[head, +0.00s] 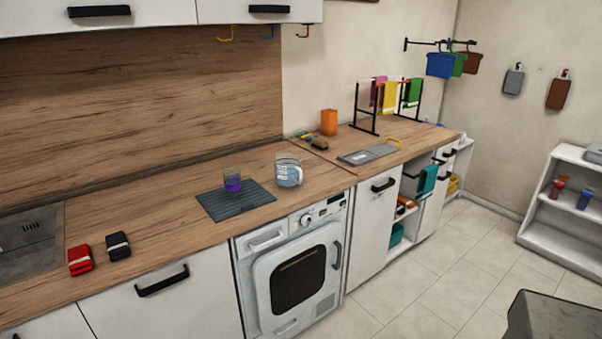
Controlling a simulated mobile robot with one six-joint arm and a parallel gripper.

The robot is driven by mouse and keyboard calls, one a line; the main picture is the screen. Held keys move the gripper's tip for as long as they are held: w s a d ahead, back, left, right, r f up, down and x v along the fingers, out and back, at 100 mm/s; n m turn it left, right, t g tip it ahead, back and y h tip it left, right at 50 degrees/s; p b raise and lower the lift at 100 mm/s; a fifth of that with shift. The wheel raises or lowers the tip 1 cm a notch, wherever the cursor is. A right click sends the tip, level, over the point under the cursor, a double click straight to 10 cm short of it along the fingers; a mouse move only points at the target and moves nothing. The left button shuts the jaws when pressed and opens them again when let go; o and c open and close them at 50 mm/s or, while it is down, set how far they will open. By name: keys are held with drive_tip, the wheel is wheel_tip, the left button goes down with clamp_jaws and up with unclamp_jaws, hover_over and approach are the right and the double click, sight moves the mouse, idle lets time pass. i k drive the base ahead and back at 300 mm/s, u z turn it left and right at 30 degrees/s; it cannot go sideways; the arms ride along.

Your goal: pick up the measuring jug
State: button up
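The measuring jug (288,171) is clear with blue-white markings. It stands upright on the wooden worktop above the white washing machine, just right of a dark ribbed mat. A glass with purple contents (232,181) stands on the mat, to the left of the jug. Nothing is seen touching the jug. My gripper does not show in the head view.
The dark mat (237,203) lies beside the jug. A red bundle (80,260) and a black one (118,246) lie at the front left of the worktop. An orange container (328,122) and drying rack (387,104) stand at the back right. The tiled floor (440,270) is mostly clear.

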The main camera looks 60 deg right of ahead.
sight(288, 172)
drive_tip(key=z, duration=5.1)
drive_tip(key=i, duration=0.15)
drive_tip(key=u, duration=3.3)
drive_tip(key=i, duration=0.6)
drive_tip(key=z, duration=0.2)
drive_tip(key=k, duration=0.6)
drive_tip(key=u, duration=0.1)
